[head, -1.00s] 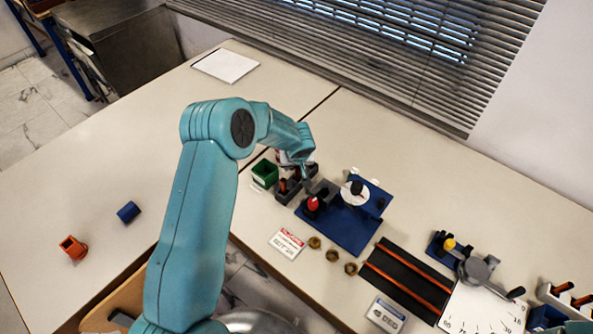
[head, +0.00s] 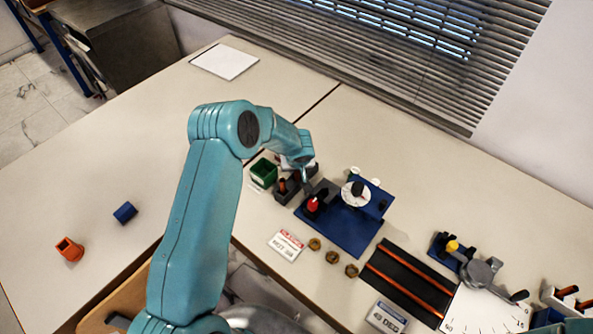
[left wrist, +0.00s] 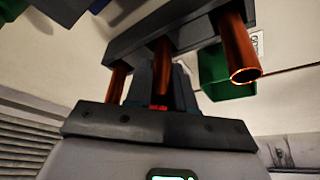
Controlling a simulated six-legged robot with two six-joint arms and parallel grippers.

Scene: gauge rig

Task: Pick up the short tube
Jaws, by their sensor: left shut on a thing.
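In the left wrist view a dark grey rack (left wrist: 190,32) holds copper tubes: a left one (left wrist: 117,82), a middle one (left wrist: 162,66) and a right one (left wrist: 238,55). My left gripper (left wrist: 158,85) is shut on the middle tube, with a dark finger on each side of it. I cannot tell from here which tube is shortest. In the head view the rack (head: 281,197) stands behind the blue base, with one orange tube (head: 282,186) showing. My left gripper (head: 305,183) is at the rack, its fingertips mostly hidden. My right gripper is out of view.
A green bin (head: 263,173) stands just left of the rack. A blue fixture (head: 345,228) with a red-topped part is close on the right. Several brass nuts (head: 332,257) and a label card (head: 286,245) lie in front. The left tabletop is mostly free.

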